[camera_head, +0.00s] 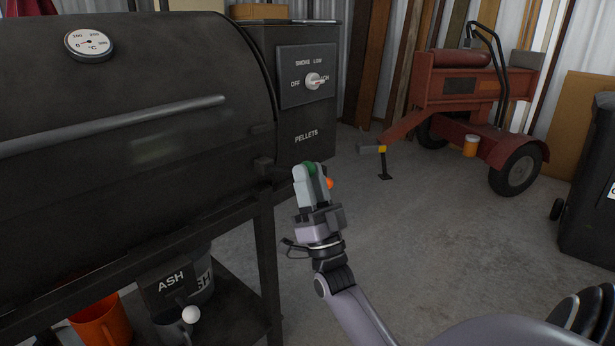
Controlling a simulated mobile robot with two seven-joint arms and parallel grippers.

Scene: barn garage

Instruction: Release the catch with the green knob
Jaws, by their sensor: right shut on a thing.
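The green knob (309,168) shows between the fingertips of my right gripper (311,172), low on the right side of the black smoker, below its pellet box. My right gripper is shut on the green knob, and its fingers hide part of it. An orange knob (329,183) shows just right of the fingers; what it is fixed to is hidden. The catch itself is mostly hidden behind the gripper. My left gripper is not in view.
The black smoker (130,110) with its long handle fills the left. Its pellet box (307,110) carries a white dial (313,81).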

